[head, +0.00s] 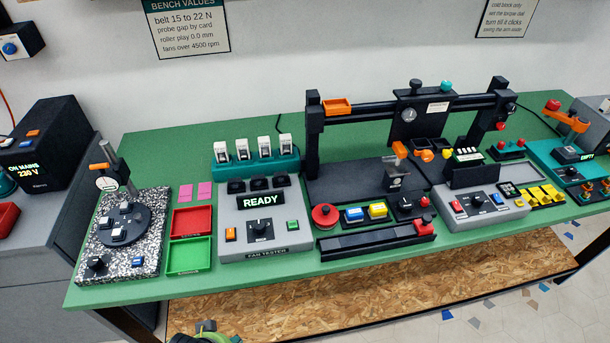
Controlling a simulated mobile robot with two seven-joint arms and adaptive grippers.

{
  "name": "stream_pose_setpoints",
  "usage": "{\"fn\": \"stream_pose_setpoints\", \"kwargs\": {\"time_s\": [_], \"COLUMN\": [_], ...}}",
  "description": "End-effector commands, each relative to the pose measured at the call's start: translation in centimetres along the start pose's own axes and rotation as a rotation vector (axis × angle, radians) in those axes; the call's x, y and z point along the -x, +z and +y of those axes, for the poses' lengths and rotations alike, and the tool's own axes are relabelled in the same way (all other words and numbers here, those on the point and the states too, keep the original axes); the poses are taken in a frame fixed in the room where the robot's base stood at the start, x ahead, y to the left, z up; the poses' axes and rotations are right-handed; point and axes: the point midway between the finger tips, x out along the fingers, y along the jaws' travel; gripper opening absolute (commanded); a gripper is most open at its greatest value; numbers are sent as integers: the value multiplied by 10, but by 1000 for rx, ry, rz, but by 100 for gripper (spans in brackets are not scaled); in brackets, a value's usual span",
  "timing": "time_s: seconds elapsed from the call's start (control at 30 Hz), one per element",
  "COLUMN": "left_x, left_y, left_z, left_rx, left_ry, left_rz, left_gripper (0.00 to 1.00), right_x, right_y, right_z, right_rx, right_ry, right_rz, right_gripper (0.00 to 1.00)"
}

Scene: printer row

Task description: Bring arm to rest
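Neither gripper's fingertips show in the head view. A small dark and green part, which looks like a piece of my own arm, shows at the bottom edge left of the middle. It is cut off by the frame and is in front of the bench, apart from the devices. I cannot tell from it whether a gripper is open or shut. No arm reaches over the green bench top (330,262).
The bench holds a speckled plate with a dark turntable (124,226), red (192,221) and green (189,256) trays, a grey fan tester (262,225) reading READY, and a tall black gantry (400,105). A wooden shelf (350,300) lies below.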

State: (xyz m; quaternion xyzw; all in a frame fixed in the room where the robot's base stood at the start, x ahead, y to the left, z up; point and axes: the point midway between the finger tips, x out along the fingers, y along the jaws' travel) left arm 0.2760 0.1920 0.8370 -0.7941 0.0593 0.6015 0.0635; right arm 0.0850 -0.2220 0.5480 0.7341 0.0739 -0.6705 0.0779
Motion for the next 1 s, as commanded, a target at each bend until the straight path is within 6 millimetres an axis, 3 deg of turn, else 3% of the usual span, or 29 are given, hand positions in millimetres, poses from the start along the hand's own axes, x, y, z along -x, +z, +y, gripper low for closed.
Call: {"fn": "stream_pose_setpoints", "kwargs": {"time_s": [0.27, 0.4, 0.6, 0.8, 1.0], "left_x": [-105, -167, -234, -266, -273], "left_y": [44, 87, 165, 238, 272], "left_z": [6, 9, 13, 13, 13], "left_rx": [-8, -14, -25, -34, -40], "left_ry": [8, 12, 18, 21, 22], "left_rz": [-53, -85, -131, -165, -178], "left_gripper": [55, 55, 55, 55, 55], "right_x": [-15, -23, -35, -44, -47], "right_y": [1, 2, 3, 4, 4], "right_z": [0, 0, 0, -1, -1], "right_rx": [0, 0, 0, 0, 0], "right_ry": [0, 0, 0, 0, 0], "right_rz": [0, 0, 0, 0, 0], "right_gripper": [40, 40, 40, 40, 40]}}
